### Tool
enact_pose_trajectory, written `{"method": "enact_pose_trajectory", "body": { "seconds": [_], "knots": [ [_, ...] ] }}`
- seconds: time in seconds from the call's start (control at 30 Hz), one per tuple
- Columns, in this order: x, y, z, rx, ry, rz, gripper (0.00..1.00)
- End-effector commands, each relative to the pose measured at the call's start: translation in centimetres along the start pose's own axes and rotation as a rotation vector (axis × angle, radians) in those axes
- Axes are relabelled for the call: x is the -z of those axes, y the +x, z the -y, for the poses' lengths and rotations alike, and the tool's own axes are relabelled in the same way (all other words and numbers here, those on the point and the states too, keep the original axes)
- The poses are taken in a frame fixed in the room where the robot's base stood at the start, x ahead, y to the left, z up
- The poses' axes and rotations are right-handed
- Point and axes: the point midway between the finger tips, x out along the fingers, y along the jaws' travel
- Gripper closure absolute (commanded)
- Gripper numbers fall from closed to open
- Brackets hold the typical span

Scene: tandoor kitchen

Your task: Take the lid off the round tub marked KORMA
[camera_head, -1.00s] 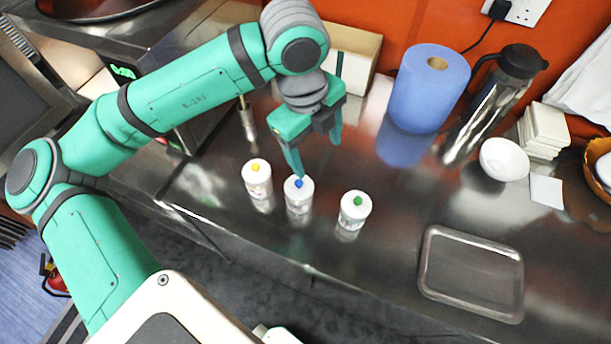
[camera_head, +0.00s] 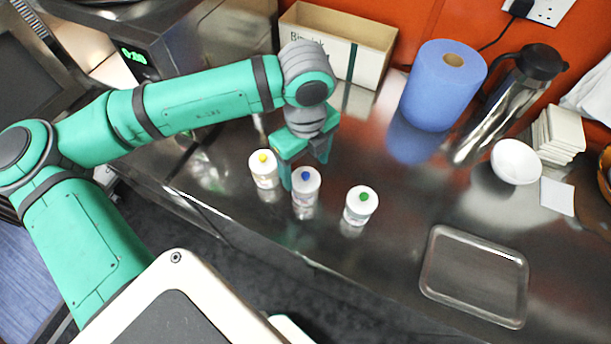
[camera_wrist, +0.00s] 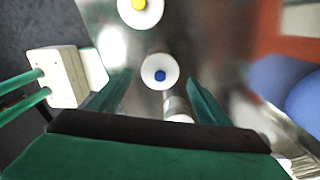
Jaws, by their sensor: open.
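Three round white tubs stand in a row on the steel counter. One has a yellow knob (camera_head: 263,169), the middle one a blue knob (camera_head: 306,187), the third a green knob (camera_head: 361,206). Their side labels are too small to read, so I cannot tell which is KORMA. All three have lids on. My gripper (camera_head: 306,180) is open and low at the middle tub, fingers pointing down. In the wrist view the blue-knobbed lid (camera_wrist: 160,72) lies centred just ahead of the fingers, with the yellow-knobbed lid (camera_wrist: 140,10) beyond it.
An empty metal tray (camera_head: 474,277) lies at the right front. A blue paper roll (camera_head: 441,85), a steel flask (camera_head: 495,110), a white bowl (camera_head: 515,162) and a cardboard box (camera_head: 338,45) stand farther back. Counter between the green-knobbed tub and tray is clear.

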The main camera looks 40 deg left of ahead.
Motion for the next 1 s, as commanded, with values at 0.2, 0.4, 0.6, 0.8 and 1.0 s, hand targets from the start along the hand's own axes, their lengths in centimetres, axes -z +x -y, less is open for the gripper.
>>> {"method": "enact_pose_trajectory", "body": {
  "seconds": [0.2,0.4,0.6,0.8,1.0],
  "knots": [
    [0.0,2.3,-0.1,-0.001,-0.003,0.0,0.29],
    [0.0,2.4,0.0,0.0,-0.002,0.0,0.29],
    [0.0,2.4,0.0,0.0,-0.002,0.0,0.62],
    [0.0,2.4,0.0,0.0,-0.002,0.0,0.71],
    [0.0,2.4,0.0,0.0,-0.002,0.0,0.72]
  ]
}}
